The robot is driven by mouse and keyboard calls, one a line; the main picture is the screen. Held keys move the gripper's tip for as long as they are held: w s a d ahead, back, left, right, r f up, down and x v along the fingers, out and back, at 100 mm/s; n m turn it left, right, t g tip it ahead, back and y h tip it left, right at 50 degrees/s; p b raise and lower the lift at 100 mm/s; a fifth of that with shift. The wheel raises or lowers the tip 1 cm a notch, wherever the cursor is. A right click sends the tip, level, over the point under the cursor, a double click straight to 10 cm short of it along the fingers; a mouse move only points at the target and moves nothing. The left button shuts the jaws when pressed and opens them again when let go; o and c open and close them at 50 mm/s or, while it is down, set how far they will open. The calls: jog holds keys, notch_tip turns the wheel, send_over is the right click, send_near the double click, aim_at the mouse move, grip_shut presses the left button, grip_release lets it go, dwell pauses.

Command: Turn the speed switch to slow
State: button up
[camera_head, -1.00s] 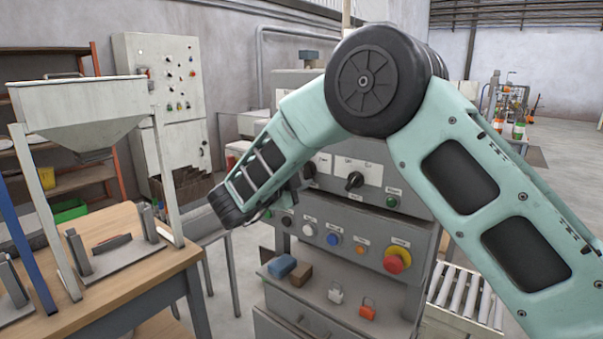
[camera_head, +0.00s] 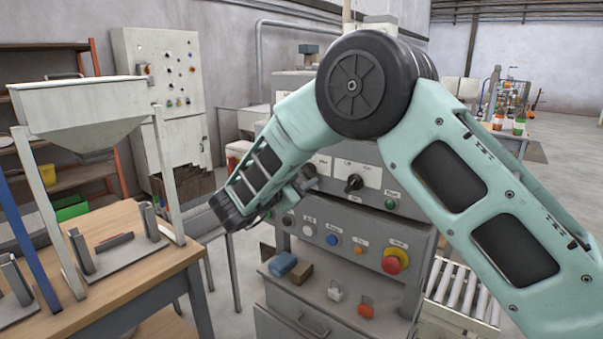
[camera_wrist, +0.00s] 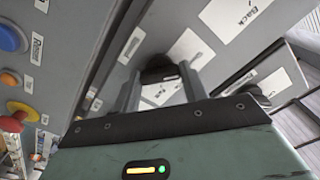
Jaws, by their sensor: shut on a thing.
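The speed switch (camera_wrist: 158,70) appears to be the black rotary knob between my fingers in the wrist view. My gripper (camera_wrist: 160,84) is shut on it, with one finger on each side. In the head view my gripper (camera_head: 303,184) is at the left black knob on the upper grey panel, and my forearm hides part of that area. White label plates surround the knob, but its lettering and exact pointer angle are hard to make out.
A second black rotary switch (camera_head: 354,183) sits just to the right, with a green button (camera_head: 391,203) beyond it. Below are a blue button (camera_head: 332,239) and a red emergency stop (camera_head: 395,261). A shelf (camera_head: 345,312) with small items juts out underneath. A wooden table (camera_head: 140,265) stands left.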

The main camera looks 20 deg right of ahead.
jog(key=shift+f, duration=0.1)
dwell(0.3)
jog(key=o, duration=1)
jog(key=shift+a, duration=0.1)
jog(key=b+v, duration=0.4)
jog(key=v, duration=1.3)
jog(key=shift+s+a, duration=0.1)
jog(key=shift+s, duration=0.05)
